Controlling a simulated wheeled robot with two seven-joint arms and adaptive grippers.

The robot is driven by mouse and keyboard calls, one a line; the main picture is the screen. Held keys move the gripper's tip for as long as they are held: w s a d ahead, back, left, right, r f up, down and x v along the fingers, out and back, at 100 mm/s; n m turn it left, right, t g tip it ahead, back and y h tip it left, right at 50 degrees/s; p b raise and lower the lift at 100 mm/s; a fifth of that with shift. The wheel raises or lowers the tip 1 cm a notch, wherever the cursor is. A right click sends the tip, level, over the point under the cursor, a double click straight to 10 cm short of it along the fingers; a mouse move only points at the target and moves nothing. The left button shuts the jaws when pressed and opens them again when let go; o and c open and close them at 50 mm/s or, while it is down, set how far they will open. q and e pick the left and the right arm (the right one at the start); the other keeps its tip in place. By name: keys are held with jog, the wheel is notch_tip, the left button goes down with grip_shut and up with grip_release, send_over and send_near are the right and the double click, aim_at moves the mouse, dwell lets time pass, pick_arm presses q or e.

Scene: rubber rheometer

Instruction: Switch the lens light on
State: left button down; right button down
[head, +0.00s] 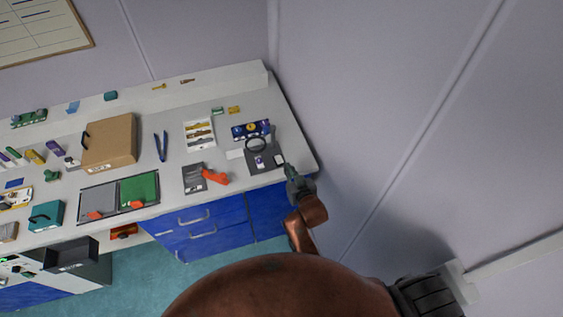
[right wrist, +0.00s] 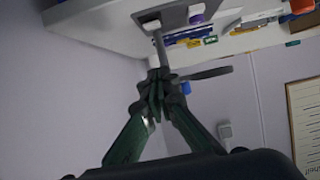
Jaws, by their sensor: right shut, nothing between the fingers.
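The magnifier lens (head: 256,145) is a round dark-rimmed glass over a dark grey base plate (head: 268,166) near the right end of the bench. A small white piece (head: 280,159) sits at the base's right side. My right gripper (head: 287,168) is shut and empty, right at the base's right edge by this white piece. In the right wrist view the shut fingertips (right wrist: 157,76) are close to the lens's thin post (right wrist: 160,47); I cannot tell if they touch. The lens (right wrist: 207,73) shows there edge-on. Whether the light is lit cannot be seen. My left gripper is out of view.
A blue tray (head: 251,130) stands behind the lens. An orange-handled tool (head: 215,176) and a grey card (head: 194,178) lie to the left. The bench's right edge (head: 310,160) and the wall are close to my right gripper.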

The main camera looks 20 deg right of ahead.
send_over(279, 159)
jog(key=s, duration=0.4)
jog(key=f, duration=0.3)
jog(key=shift+w+f, duration=0.25)
notch_tip(279, 159, down, 3)
jog(key=shift+r, duration=0.15)
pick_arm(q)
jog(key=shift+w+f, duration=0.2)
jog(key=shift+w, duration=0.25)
pick_arm(e)
jog(key=shift+s+f, duration=0.15)
jog(key=shift+f, duration=0.6)
jog(key=shift+s+f, duration=0.15)
jog(key=shift+f, duration=0.3)
